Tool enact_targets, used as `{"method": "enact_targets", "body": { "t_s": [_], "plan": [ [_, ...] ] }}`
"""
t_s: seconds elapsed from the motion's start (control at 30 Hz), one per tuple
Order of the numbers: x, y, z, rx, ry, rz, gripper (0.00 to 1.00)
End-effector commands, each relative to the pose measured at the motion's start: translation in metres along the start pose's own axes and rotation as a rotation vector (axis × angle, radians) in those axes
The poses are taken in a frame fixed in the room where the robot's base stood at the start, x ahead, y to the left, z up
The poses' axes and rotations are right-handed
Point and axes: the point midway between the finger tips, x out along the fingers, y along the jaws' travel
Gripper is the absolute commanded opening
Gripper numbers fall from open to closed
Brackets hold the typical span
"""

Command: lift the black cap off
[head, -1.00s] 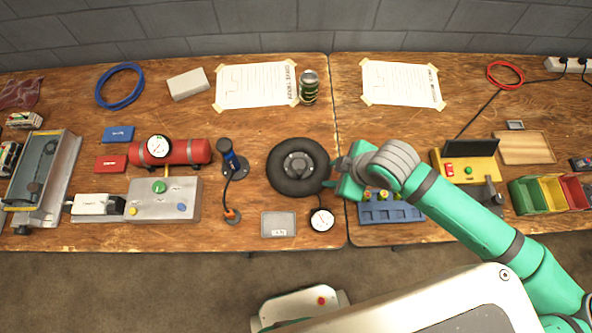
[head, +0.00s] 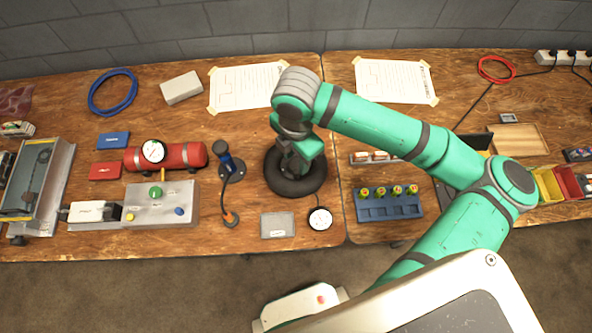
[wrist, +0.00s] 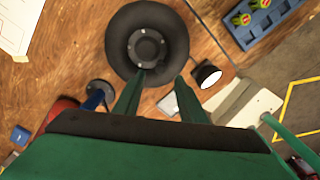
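The black tyre (head: 316,186) lies flat on the bench, and my gripper (head: 291,168) is over its middle, hiding most of the hub. In the wrist view the tyre (wrist: 118,58) shows whole with a dark grey hub (wrist: 148,47) in its centre. My gripper's fingers (wrist: 160,77) stand apart with nothing seen between them, pointing at the near side of the hub. A separate black cap cannot be clearly made out on the wheel. Whether the fingertips touch the wheel cannot be told.
A blue rack (head: 389,207) is to the right. Bare wood lies behind the blue tool.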

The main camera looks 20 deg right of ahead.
Motion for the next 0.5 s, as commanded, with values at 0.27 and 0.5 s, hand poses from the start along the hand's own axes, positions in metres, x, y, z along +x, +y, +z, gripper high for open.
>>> {"method": "enact_targets", "body": {
  "t_s": [0.27,0.5],
  "plan": [
    [0.02,0.0,0.0,0.003,0.002,0.001,0.38],
    [0.053,0.0,0.002,0.003,0.002,0.001,0.38]
  ]
}}
